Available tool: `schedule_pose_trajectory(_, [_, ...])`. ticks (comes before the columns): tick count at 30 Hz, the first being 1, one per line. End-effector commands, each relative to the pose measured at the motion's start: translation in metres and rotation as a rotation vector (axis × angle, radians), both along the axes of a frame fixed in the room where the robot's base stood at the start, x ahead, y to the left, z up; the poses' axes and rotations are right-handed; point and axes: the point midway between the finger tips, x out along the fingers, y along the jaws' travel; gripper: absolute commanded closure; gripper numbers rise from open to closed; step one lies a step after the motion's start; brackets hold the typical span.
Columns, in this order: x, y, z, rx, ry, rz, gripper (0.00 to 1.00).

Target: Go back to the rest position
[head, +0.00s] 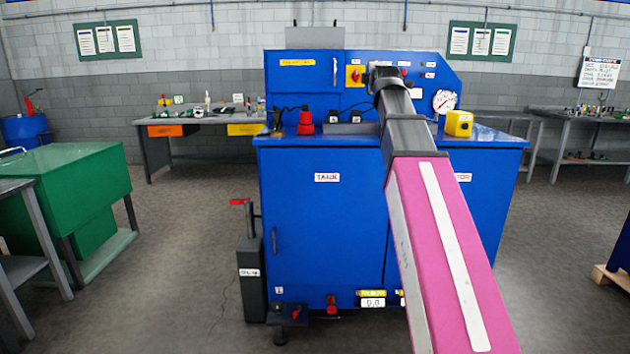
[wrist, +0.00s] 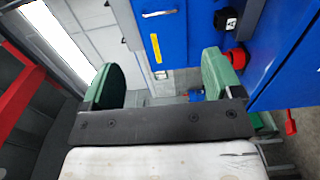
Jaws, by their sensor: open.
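My arm, pink with a dark grey end, reaches forward over the blue machine (head: 322,230) in the head view. Its far end (head: 384,76) is in front of the machine's upper panel, close to a red-and-yellow rotary switch (head: 354,75). My gripper's fingers are hard to make out there. In the wrist view my gripper (wrist: 163,78) shows two green finger pads well apart with nothing between them. Past them the blue panel (wrist: 200,40), with a yellow label (wrist: 156,48), appears turned on its side. I cannot tell the exact distance from the fingers to the panel.
A red knob-like part (head: 305,122) and a yellow box (head: 459,123) stand on the machine's ledge. A pressure gauge (head: 444,101) is right of my arm. A green cabinet (head: 80,190) stands at left, benches (head: 205,121) behind. Floor between cabinet and machine is mostly clear.

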Motion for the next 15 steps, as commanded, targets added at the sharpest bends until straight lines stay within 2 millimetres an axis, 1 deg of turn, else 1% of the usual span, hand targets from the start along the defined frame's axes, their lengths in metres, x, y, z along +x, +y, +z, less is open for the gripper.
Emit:
schedule_pose_trajectory(1, [0.001, 0.0, -0.007, 0.01, 0.011, 0.0, 0.15])
schedule_pose_trajectory(5, [0.003, 0.0, -0.022, 0.036, 0.037, -0.001, 0.15])
schedule_pose_trajectory(11, [0.006, 0.0, -0.052, 0.09, 0.09, -0.005, 0.15])
schedule_pose_trajectory(15, [0.009, 0.0, -0.082, 0.142, 0.144, -0.01, 0.15])
